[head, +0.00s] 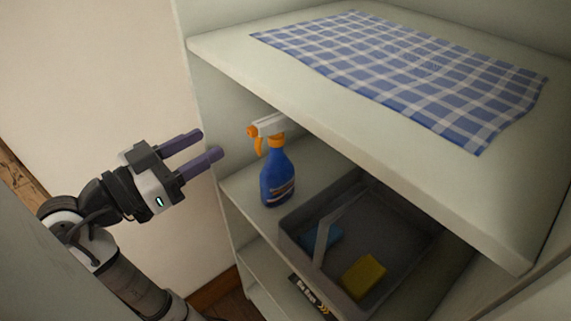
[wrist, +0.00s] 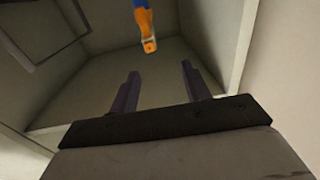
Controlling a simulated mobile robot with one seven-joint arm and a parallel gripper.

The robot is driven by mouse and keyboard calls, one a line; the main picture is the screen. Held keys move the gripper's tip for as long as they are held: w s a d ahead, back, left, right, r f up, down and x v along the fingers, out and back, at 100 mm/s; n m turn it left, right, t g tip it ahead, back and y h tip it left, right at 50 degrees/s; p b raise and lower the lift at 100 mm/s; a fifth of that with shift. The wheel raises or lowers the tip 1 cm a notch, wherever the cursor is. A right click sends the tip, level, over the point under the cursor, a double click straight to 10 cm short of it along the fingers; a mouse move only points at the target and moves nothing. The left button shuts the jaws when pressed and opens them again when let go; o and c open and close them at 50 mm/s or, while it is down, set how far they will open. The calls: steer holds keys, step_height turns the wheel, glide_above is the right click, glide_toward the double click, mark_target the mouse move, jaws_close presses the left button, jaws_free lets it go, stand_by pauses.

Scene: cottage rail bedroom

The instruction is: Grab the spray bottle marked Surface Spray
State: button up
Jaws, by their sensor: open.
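A blue spray bottle (head: 277,180) with an orange and white trigger head stands upright on a middle shelf, close to the shelf's left side. Its label is too small to read. In the wrist view, the orange part of the bottle (wrist: 147,30) shows at the top edge, beyond my fingers and between their lines. My gripper (head: 210,145) is open and empty, left of the bottle and outside the shelf unit, with its fingers pointing toward the bottle. It does not touch the bottle. It also shows in the wrist view (wrist: 158,85).
A grey caddy (head: 294,236) with a handle stands right of the bottle, holding a yellow sponge (head: 363,277) and a blue item (head: 322,237). The upper shelf (head: 225,45) overhangs them and bears a blue checked cloth (head: 410,75). A black label (head: 308,292) is below.

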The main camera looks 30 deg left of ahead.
mark_target(256, 130)
steer(key=shift+m+g+h, duration=0.3)
steer(key=shift+m+h, duration=0.1)
steer(key=x, duration=0.2)
steer(key=p+x, duration=0.1)
steer(key=x, duration=0.2)
steer(key=d+x, duration=0.1)
steer(key=x, duration=0.1)
steer(key=shift+w+d+f+p, duration=0.1)
steer(key=shift+d+f+p, duration=0.1)
steer(key=shift+f+p, duration=0.2)
steer(key=p+x, duration=0.2)
steer(key=x, duration=0.2)
steer(key=shift+w, duration=0.4)
steer(key=shift+w+d+f, duration=0.15)
steer(key=shift+w+d, duration=0.05)
steer(key=shift+w, duration=0.3)
jaws_close()
